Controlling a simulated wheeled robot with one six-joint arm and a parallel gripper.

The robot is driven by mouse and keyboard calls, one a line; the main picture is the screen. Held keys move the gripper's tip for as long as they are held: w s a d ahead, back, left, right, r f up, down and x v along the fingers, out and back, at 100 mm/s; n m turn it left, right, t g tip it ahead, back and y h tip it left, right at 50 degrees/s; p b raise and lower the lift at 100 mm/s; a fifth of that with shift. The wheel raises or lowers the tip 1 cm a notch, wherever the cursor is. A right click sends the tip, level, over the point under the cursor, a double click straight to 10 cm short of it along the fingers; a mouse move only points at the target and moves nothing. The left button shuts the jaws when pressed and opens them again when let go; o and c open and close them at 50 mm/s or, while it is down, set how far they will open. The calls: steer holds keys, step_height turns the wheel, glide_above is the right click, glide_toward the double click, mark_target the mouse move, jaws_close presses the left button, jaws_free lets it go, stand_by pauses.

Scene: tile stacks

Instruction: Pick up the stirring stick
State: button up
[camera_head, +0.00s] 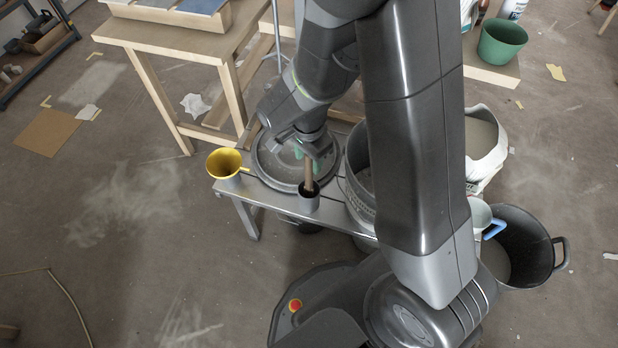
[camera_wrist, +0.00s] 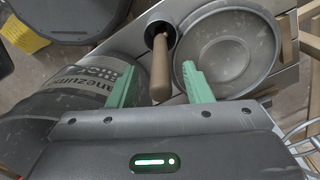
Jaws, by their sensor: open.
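The stirring stick (camera_head: 309,172) is a light wooden stick standing in a dark-mouthed holder (camera_head: 309,202) at the front edge of a narrow grey bench. In the wrist view the stick (camera_wrist: 160,72) rises out of the holder's black opening (camera_wrist: 160,33) toward the camera. My gripper (camera_head: 311,153) is over the holder, around the stick's upper end. In the wrist view its green fingers (camera_wrist: 159,82) are open, one on each side of the stick, with gaps between. The stick's lower end is hidden inside the holder.
A round grey lid or pan (camera_head: 275,178) lies beside the holder, and a yellow funnel-like vessel (camera_head: 224,162) is at the bench's left end. A lettered grey bucket (camera_wrist: 70,95) is close to the left finger. A black tub (camera_head: 520,250) stands on the floor at right.

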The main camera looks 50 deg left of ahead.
mark_target(309, 182)
steer(key=shift+w+f, duration=0.1)
steer(key=shift+f, duration=1.5)
jaws_close()
steer(key=shift+a+r, duration=0.1)
